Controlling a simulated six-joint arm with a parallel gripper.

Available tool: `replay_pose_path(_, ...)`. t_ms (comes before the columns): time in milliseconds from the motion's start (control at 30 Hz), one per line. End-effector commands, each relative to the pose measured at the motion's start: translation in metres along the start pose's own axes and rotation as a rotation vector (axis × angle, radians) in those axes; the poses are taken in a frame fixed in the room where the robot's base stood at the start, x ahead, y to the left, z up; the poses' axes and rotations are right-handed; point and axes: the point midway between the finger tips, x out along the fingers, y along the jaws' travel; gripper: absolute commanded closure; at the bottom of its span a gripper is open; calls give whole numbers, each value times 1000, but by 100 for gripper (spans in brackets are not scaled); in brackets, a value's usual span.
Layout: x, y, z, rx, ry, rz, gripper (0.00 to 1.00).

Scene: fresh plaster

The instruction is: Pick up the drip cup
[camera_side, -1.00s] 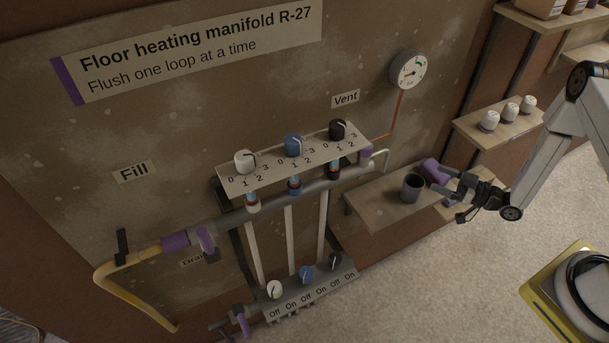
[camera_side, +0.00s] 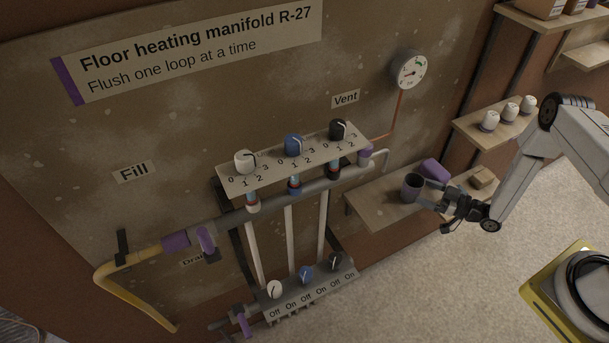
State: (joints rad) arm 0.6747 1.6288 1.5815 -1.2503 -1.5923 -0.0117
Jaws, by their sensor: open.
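The drip cup (camera_side: 411,187) is a dark, round, open-topped cup. It stands upright on a low wooden shelf (camera_side: 372,200) below the vent pipe. My gripper (camera_side: 424,193) is open, at the right side of the cup. Its two fingers point left toward the cup, one farther back and one nearer the front. I cannot tell whether the fingertips touch the cup or reach around its sides.
A purple object (camera_side: 434,171) lies just behind my gripper on the shelf. A small tan block (camera_side: 482,179) sits to the right. Manifold pipes and knobs stand to the left. A higher shelf holds white knobs (camera_side: 510,111).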

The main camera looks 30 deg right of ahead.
Motion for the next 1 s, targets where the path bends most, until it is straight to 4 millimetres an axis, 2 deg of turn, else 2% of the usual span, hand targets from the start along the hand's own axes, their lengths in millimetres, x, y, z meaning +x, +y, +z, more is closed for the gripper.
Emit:
replay_pose_path(367,9,0,-1,0,0,-1,0)
replay_pose_path(800,50,1,-4,0,1,-1,0)
replay_pose_path(1000,56,1,-4,1,0,0,0)
